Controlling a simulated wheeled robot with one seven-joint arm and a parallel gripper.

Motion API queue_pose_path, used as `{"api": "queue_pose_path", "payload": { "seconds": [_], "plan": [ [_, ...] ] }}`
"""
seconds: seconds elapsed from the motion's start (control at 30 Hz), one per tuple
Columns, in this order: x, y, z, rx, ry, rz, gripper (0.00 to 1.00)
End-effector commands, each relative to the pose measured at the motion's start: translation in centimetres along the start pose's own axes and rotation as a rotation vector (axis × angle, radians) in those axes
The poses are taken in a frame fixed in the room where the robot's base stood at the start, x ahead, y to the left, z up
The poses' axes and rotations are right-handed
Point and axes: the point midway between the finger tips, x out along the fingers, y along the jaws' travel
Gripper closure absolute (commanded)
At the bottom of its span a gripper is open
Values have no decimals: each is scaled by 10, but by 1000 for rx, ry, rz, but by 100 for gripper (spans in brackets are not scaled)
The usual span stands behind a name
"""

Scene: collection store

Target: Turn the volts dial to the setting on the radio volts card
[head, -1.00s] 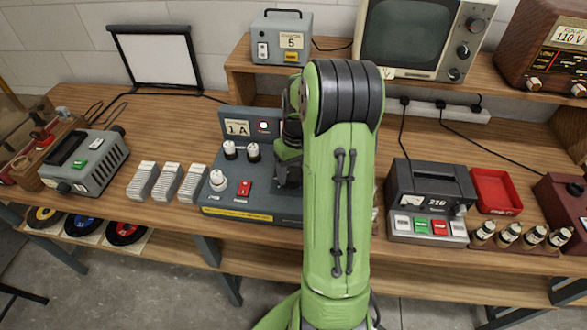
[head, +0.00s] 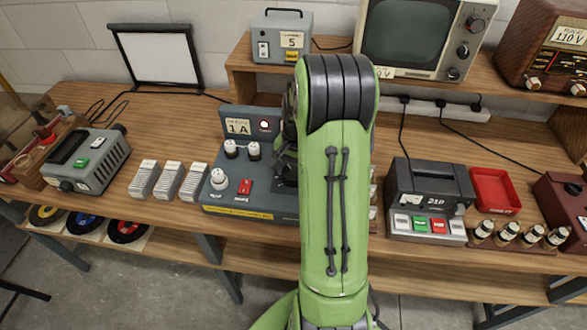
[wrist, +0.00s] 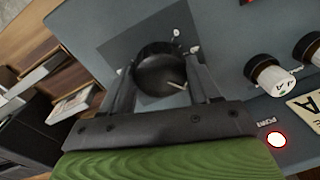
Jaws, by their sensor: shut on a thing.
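The volts dial (wrist: 158,72) is a round black knob on the grey panel (wrist: 110,28), seen in the wrist view. A pale pointer line on it points to the lower right in that view. My gripper (wrist: 164,84) is shut on the dial, one finger at each side. In the head view my green arm hides the dial. The radio volts card (head: 569,35) on the brown radio (head: 535,58) at the upper right reads 110 V. Small white marks show beside the dial; I cannot read them.
The panel also bears a 1 A card (head: 238,127), a lit lamp (head: 264,125), black-and-white knobs (head: 231,149) and a red switch (head: 245,187). A grey meter unit (head: 430,187) and a red tray (head: 495,190) stand to the right, a television (head: 408,38) behind.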

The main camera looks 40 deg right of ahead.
Motion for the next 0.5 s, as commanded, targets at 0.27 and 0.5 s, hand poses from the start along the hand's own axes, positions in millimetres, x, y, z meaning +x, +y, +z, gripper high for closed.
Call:
{"api": "queue_pose_path", "payload": {
  "seconds": [0.27, 0.5],
  "plan": [
    [-1, -1, 0, 172, 16, -3, 69],
    [-1, -2, 0, 251, 23, -4, 69]
  ]
}}
